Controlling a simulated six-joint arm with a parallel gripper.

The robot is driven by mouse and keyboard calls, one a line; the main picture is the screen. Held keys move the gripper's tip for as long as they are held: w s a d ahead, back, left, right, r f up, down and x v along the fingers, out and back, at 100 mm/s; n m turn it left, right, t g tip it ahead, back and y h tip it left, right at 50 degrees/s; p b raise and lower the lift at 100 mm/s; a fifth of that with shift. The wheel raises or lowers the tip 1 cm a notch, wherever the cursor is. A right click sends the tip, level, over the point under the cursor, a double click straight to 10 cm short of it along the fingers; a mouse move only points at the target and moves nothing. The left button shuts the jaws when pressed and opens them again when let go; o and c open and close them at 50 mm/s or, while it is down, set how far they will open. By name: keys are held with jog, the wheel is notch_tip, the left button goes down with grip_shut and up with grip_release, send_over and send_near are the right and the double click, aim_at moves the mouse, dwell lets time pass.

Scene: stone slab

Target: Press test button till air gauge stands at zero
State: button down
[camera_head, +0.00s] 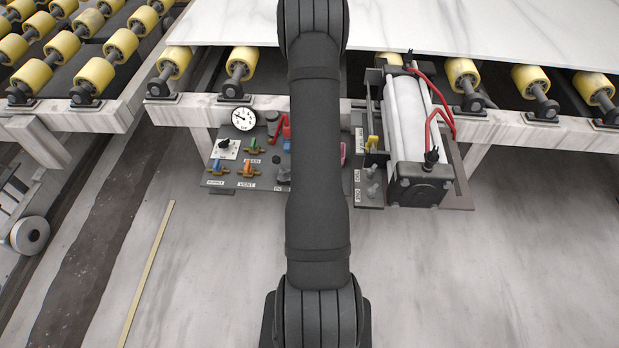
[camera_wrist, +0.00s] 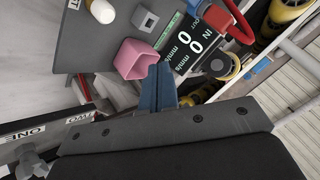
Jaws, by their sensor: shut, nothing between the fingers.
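The air gauge (camera_head: 243,119) is a round white dial at the upper left of the dark control panel (camera_head: 265,181) in the head view. Its dark needle leans left, but the scale is too small to read. I cannot read a label marking the test button. In the wrist view a grey square piece (camera_wrist: 145,19) and a pink square-ended piece (camera_wrist: 135,59) stand on the panel. My gripper (camera_wrist: 158,72) shows as blue fingers, shut and empty, close beside the pink piece; contact is unclear. In the head view my arm hides the gripper and the panel's middle.
Left on the panel are a black knob (camera_head: 224,144), a green valve (camera_head: 254,146), and blue and orange valves (camera_head: 247,169). A display (camera_wrist: 187,40) reads 0 for IN and OUT. A cylinder (camera_head: 405,118) with red hoses stands right. A marble slab (camera_head: 470,30) lies behind.

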jog(key=shift+f, duration=4.4)
jog(key=shift+f, duration=0.1)
jog(key=shift+f, duration=0.35)
jog(key=shift+f, duration=0.55)
jog(key=shift+r, duration=1)
jog(key=shift+r, duration=2.5)
